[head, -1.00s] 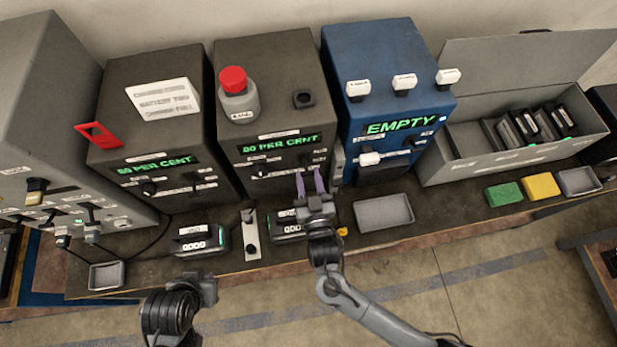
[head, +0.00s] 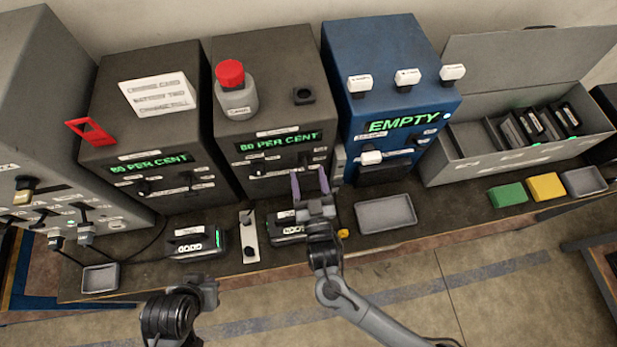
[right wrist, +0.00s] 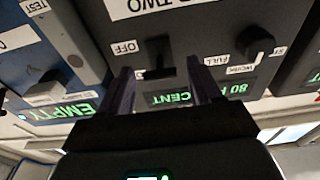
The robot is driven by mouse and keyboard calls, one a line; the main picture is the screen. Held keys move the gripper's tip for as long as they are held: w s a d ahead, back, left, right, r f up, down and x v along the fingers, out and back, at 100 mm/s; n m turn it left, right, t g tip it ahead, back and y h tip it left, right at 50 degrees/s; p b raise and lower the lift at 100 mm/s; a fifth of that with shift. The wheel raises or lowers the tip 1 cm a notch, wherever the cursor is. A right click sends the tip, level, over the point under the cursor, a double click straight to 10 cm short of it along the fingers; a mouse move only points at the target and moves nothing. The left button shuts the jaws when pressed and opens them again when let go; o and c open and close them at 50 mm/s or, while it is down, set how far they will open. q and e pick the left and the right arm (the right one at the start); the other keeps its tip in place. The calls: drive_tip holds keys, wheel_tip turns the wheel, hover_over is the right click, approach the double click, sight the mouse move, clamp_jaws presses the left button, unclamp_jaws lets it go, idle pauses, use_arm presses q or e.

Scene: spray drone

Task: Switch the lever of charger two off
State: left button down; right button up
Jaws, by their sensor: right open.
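Charger two is the dark middle box (head: 265,105) with a green "80 PER CENT" display. Its black lever (right wrist: 158,58) shows in the right wrist view beside an "OFF" label (right wrist: 124,47), under a plate ending in "TWO". My right gripper (head: 309,183) is open and empty at the lower right of charger two's front. In the right wrist view its two purple fingers (right wrist: 160,88) point at the panel, one on each side of the lever, apart from it as far as I can see. My left gripper (head: 205,290) hangs in front of the bench; its jaws cannot be made out.
A black knob (right wrist: 255,42) is beside the lever. The blue charger (head: 385,80), reading "EMPTY", stands close on the right. Another dark charger (head: 150,140) stands left. A battery pack (head: 284,228) and grey tray (head: 386,213) lie on the bench near my right gripper.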

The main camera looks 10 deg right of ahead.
drive_tip(key=shift+s, duration=0.1)
use_arm(q)
drive_tip(key=shift+f+b, duration=0.5)
drive_tip(key=shift+f, duration=0.05)
use_arm(e)
drive_tip(key=s+f, duration=0.1)
drive_tip(key=s, duration=0.9)
drive_tip(key=shift+s+f, duration=0.15)
drive_tip(key=shift+s, duration=0.1)
use_arm(q)
drive_tip(key=c, duration=1.8)
unclamp_jaws()
